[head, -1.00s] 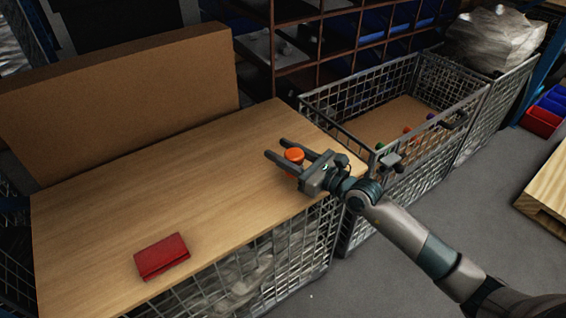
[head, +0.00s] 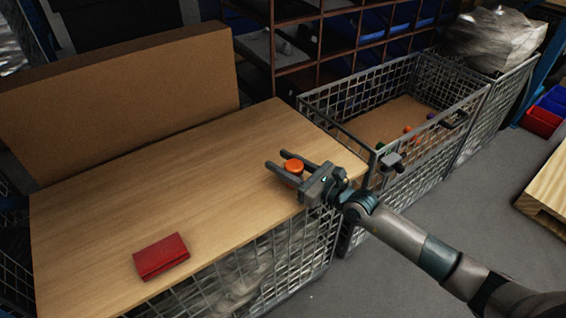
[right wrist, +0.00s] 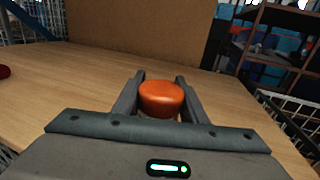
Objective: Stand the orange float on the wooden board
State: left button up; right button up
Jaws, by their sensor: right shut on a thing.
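The orange float (head: 293,166) has a rounded, flat-topped orange cap and is held over the near right part of the wooden board (head: 150,195). My right gripper (head: 275,154) is shut on it, one finger on each side. In the right wrist view the orange float (right wrist: 161,97) sits between the fingers, cap up and looking roughly upright. Its lower part is hidden by the gripper, so I cannot tell whether it touches the board. My left gripper is not in view.
A red box-like item (head: 161,256) lies on the board's near left part. A cardboard panel (head: 120,90) stands along the back. A wire basket (head: 440,150) with small coloured pieces is to the right. The board's middle is clear.

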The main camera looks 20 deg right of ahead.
aim_at(302, 173)
jog(key=o, duration=1)
jog(key=shift+r, duration=0.15)
jog(key=shift+v, duration=1)
jog(key=b+v, duration=0.1)
jog(key=v, duration=0.8)
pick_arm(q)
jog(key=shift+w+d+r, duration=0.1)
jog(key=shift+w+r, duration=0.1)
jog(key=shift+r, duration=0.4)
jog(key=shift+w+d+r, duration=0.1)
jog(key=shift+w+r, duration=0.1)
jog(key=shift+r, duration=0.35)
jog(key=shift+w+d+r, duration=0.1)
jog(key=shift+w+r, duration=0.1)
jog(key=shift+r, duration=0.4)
pick_arm(e)
jog(key=shift+s+d, duration=0.3)
jog(key=shift+s, duration=0.15)
